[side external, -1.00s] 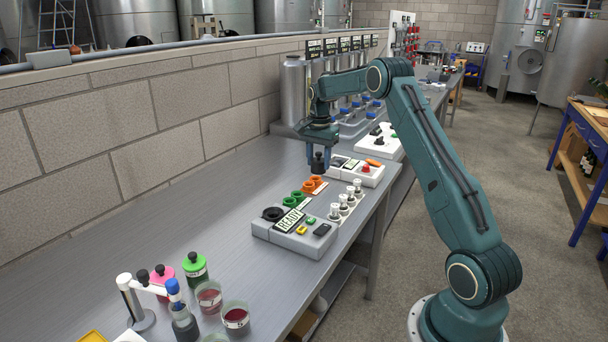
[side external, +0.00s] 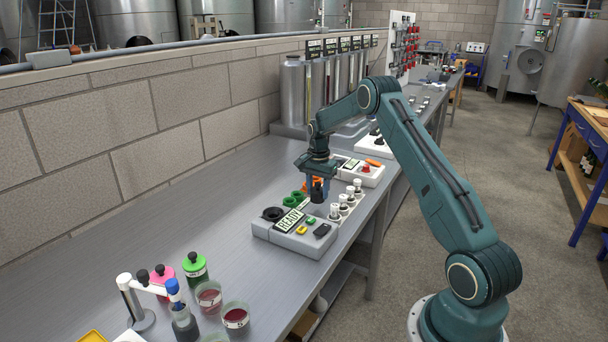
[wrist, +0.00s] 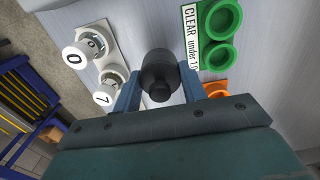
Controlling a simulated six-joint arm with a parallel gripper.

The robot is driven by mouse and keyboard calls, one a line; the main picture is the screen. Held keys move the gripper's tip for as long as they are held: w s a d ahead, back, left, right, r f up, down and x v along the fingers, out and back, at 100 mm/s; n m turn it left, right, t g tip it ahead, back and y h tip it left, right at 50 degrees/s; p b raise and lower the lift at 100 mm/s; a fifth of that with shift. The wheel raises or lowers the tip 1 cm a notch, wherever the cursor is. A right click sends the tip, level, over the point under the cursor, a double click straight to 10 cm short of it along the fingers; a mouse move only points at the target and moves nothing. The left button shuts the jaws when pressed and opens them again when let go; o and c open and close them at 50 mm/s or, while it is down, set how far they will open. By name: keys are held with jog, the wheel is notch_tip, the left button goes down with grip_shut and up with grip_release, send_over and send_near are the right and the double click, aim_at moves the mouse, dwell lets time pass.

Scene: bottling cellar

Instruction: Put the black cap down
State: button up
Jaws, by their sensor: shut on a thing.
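My gripper (side external: 317,190) is shut on the black cap (side external: 317,196), low over the bench between the coloured rings and the white-capped vials. In the wrist view, the cap (wrist: 160,70) sits between the two blue fingers of my gripper (wrist: 160,85). Whether the cap touches the bench is hard to tell. Two green rings (wrist: 222,18) lie to its right in the wrist view, by a label reading "CLEAR". An orange ring (wrist: 217,89) is partly hidden by my gripper.
White-capped vials (side external: 345,203) stand in a row close to the right. A grey device with a READY sign (side external: 290,221) is in front. A white box with a red button (side external: 366,169) stands behind. Bottles and beakers (side external: 236,316) stand at the near end; the bench's left side is bare.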

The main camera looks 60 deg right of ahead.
aim_at(318, 190)
jog(key=shift+f, duration=1.5)
jog(key=shift+f, duration=0.2)
jog(key=o, duration=1)
jog(key=shift+c, duration=0.2)
jog(key=shift+r, duration=0.15)
notch_tip(318, 190, up, 12)
jog(key=shift+r, duration=0.1)
